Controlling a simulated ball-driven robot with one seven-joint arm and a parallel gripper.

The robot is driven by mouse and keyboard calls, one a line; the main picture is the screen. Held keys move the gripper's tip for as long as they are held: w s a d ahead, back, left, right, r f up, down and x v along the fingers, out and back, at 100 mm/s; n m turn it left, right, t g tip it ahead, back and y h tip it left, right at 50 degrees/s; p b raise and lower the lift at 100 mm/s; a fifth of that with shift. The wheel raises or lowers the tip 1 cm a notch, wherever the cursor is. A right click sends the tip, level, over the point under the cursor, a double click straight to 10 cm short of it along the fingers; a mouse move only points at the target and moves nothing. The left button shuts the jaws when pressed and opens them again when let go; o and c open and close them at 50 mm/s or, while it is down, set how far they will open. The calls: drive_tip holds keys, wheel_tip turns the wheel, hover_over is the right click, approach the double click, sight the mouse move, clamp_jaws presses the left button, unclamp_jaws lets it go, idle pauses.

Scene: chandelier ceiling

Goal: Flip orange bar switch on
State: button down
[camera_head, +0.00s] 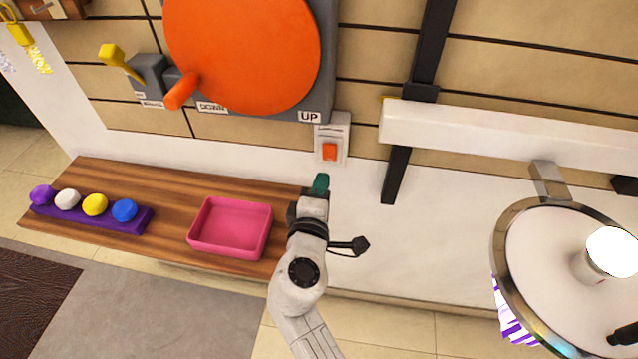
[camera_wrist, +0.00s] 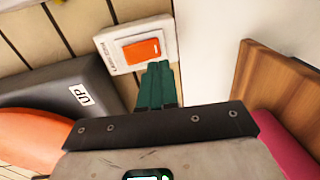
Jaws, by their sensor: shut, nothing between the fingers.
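The orange switch (camera_head: 329,151) sits in a white wall plate below the UP label, to the right of the big orange disc. In the wrist view the orange switch (camera_wrist: 141,51) is a flat rocker on its white plate (camera_wrist: 110,50), with small lettering on the plate's edge. My gripper (camera_head: 320,182) is just below the plate in the head view, with its green fingers together and empty. In the wrist view the fingertips (camera_wrist: 158,68) end close beside the switch's edge. I cannot tell whether they touch it.
A large orange disc (camera_head: 242,45) with a handle is on a grey panel, beside a yellow lever (camera_head: 118,60). A wooden shelf (camera_head: 165,190) holds a pink tray (camera_head: 205,243) and a purple rack of coloured balls (camera_head: 92,217). A white beam (camera_head: 500,130) juts out at right.

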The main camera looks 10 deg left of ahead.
drive_tip(key=s+f+b, duration=0.1)
drive_tip(key=s, duration=0.8)
drive_tip(key=shift+a+f+b, duration=0.25)
drive_tip(key=shift+b, duration=0.05)
drive_tip(key=shift+s, duration=0.15)
